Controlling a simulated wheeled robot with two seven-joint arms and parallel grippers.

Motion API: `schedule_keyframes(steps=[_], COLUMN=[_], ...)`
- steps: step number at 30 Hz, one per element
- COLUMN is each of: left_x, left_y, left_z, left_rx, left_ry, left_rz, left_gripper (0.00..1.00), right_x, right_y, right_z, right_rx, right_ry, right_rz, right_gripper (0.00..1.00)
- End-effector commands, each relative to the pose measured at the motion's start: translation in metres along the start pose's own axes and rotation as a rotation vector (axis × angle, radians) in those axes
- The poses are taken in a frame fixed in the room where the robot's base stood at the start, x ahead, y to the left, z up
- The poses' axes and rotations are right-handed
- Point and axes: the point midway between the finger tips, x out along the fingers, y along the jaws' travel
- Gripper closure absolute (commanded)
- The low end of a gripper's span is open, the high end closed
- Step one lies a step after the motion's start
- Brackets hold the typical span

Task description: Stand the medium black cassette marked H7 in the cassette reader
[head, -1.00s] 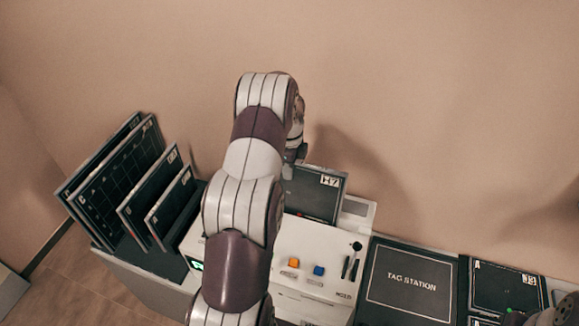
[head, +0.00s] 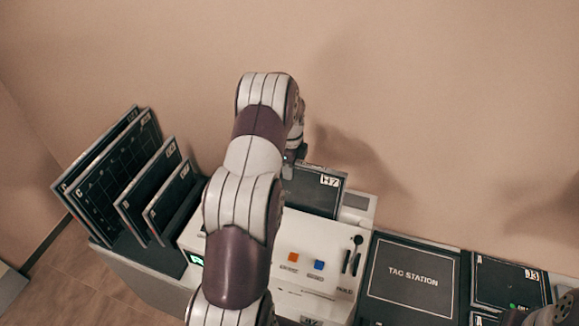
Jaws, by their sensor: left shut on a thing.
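The black cassette marked H7 (head: 316,190) stands upright, slightly tilted, at the back of the white cassette reader (head: 305,240). Its label is at the upper right corner. My left gripper (head: 293,160) is shut on the cassette near its top left edge; my left arm hides the fingers in large part and the cassette's left side. Whether the cassette's lower edge sits in the reader's slot I cannot tell. At the lower right corner, part of my right arm (head: 550,314) shows; its gripper fingers cannot be made out.
A rack (head: 150,255) at left holds several upright black cassettes (head: 125,165). The reader's front has an orange button (head: 293,257) and a blue button (head: 319,265). A flat black tag station (head: 410,277) lies to the right, beside another black cassette (head: 507,284) lying flat.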

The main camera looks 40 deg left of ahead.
Motion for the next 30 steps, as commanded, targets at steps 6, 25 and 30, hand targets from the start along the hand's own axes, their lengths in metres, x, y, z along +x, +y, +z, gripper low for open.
schedule_keyframes(steps=[6,25,30], left_x=[0.006,0.026,0.031], left_y=[-0.001,-0.001,-0.001], left_z=[0.0,0.0,0.0], left_rx=[0.0,0.0,0.0], left_ry=[-0.001,-0.001,-0.001], left_rz=[-0.003,-0.003,-0.003], left_gripper=[1.0,1.0,1.0], right_x=[0.005,0.019,0.022], right_y=[0.0,0.0,0.0], right_z=[0.001,0.002,0.003], right_rx=[0.0,0.0,0.0], right_ry=[0.0,0.0,0.0], right_rz=[0.0,0.0,0.0], right_gripper=[1.0,1.0,1.0])
